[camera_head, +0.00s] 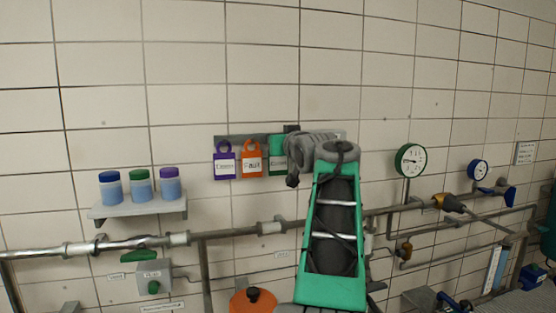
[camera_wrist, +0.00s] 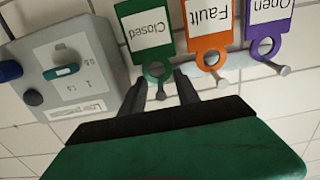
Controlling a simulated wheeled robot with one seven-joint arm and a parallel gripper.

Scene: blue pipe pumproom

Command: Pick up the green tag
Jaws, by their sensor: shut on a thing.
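The green tag (camera_head: 277,153), labelled "Closed", hangs on the wall board at the right end of a row of tags, partly hidden by my arm. In the wrist view, which is upside down, the green tag (camera_wrist: 147,40) shows with its ring between my two dark fingertips. My gripper (camera_wrist: 160,76) is shut on the ring part of the tag. A peg sticks out by the ring, so the tag still appears to be at its peg. In the head view my gripper (camera_head: 293,168) is mostly hidden behind my wrist.
The orange "Fault" tag (camera_head: 251,158) and purple "Open" tag (camera_head: 224,160) hang close beside it. A grey box (camera_wrist: 75,65) with knobs is near my gripper. A shelf (camera_head: 140,212) with jars, pipes and a green-rimmed gauge (camera_head: 410,160) are farther off.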

